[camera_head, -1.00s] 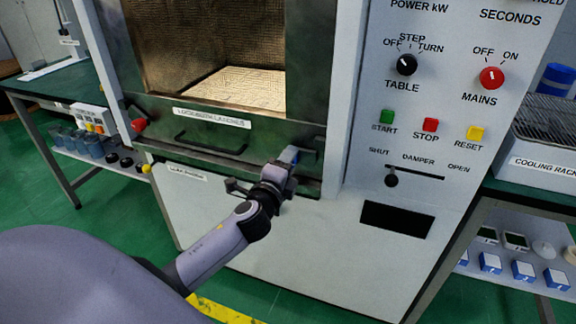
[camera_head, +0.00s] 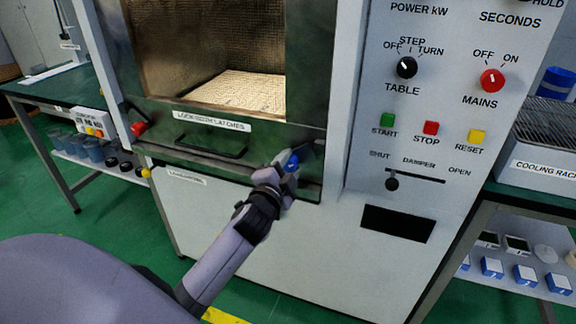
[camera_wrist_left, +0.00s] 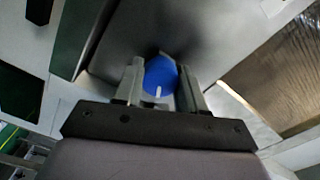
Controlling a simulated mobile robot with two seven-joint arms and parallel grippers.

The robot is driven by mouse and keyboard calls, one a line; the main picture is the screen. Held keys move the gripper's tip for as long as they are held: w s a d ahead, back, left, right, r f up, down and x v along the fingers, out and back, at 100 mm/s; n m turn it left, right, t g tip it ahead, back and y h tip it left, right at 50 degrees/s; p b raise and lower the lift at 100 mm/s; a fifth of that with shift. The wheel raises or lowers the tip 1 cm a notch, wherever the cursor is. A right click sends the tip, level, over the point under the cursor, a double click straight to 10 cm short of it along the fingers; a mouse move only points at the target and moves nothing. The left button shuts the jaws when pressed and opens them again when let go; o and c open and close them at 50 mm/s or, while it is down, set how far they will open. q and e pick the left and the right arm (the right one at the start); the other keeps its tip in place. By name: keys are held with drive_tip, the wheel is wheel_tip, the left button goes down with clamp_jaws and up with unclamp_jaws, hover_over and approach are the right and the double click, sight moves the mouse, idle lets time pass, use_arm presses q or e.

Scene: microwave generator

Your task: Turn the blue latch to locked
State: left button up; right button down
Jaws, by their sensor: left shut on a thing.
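The blue latch (camera_head: 291,162) is a round blue knob at the lower right of the microwave's door frame. In the left wrist view the latch (camera_wrist_left: 160,77) shows a short white mark on its face, pointing toward the gripper's base. My left gripper (camera_head: 288,172) reaches up to the latch from below. Its two fingers (camera_wrist_left: 160,85) are shut on the latch, one on each side. Part of the latch is hidden by the fingers in the head view. A red knob (camera_head: 138,128) sits at the lower left of the door. My right gripper is out of view.
A dark door handle (camera_head: 210,147) lies left of my left gripper, below a label about latches (camera_head: 212,121). A control panel to the right carries the damper slider (camera_head: 392,184) and buttons. A cooling rack (camera_head: 545,135) stands further right.

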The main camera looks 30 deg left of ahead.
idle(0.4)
use_arm(q)
drive_tip(key=o, duration=1.1)
drive_tip(key=shift+v, duration=3.6)
drive_tip(key=s+d+f+n+g+h+p, duration=0.2)
drive_tip(key=s+d+f, duration=0.2)
drive_tip(key=s+f, duration=0.1)
drive_tip(key=s+d+f+n+g+h+p, duration=0.2)
drive_tip(key=s+d+f+n, duration=0.1)
drive_tip(key=s, duration=0.4)
drive_tip(key=s+d+f+n+g+h+p, duration=0.2)
drive_tip(key=s+d+f+g+p, duration=0.1)
drive_tip(key=s+d+f, duration=0.2)
drive_tip(key=shift+s+d+f+h, duration=0.25)
drive_tip(key=shift+s+f+h, duration=0.05)
drive_tip(key=shift+s+f, duration=0.8)
